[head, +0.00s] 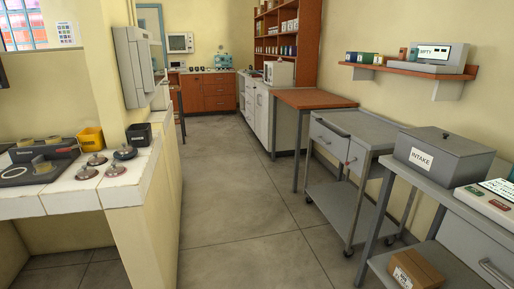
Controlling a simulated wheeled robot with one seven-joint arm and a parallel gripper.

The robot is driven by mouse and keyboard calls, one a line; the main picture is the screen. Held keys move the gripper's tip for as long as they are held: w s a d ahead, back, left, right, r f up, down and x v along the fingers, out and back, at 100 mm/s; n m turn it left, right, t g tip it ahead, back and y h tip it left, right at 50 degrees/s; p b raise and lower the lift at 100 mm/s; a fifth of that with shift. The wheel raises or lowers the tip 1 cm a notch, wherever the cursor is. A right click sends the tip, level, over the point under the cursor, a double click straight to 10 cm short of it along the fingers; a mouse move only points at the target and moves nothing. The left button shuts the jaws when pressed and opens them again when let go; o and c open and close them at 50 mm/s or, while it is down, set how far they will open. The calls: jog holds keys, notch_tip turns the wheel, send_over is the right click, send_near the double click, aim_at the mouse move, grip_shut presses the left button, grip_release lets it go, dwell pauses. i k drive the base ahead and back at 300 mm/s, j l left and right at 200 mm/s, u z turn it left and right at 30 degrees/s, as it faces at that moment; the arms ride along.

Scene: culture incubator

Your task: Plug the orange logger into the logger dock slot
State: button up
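I cannot make out an orange logger for certain. A small orange-brown item (413,56) stands on the wall shelf at the upper right, too small to identify. Beside it is a grey device (442,57) with a white display that seems to read "EMPTY"; it may be the logger dock, but I see no clear slot. My gripper is not in view.
A grey lidded box marked INTAKE (443,155) sits on a grey bench at the right, above a cardboard box (416,269). A grey trolley (345,147) stands behind. A tiled counter (125,190) is left. The middle floor (245,205) is clear.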

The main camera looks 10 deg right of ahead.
aim_at(403, 53)
jog(key=i+z, duration=0.2)
jog(key=i, duration=0.25)
jog(key=i+j+z, duration=0.2)
jog(key=i, duration=0.25)
jog(key=i+j+z, duration=0.25)
jog(key=i, duration=0.2)
jog(key=i+j+z, duration=0.2)
jog(key=i, duration=0.2)
jog(key=i+j+z, duration=0.5)
jog(key=i+l, duration=0.55)
jog(key=l, duration=0.2)
jog(key=j+z, duration=0.4)
jog(key=j, duration=0.75)
jog(key=k, duration=0.05)
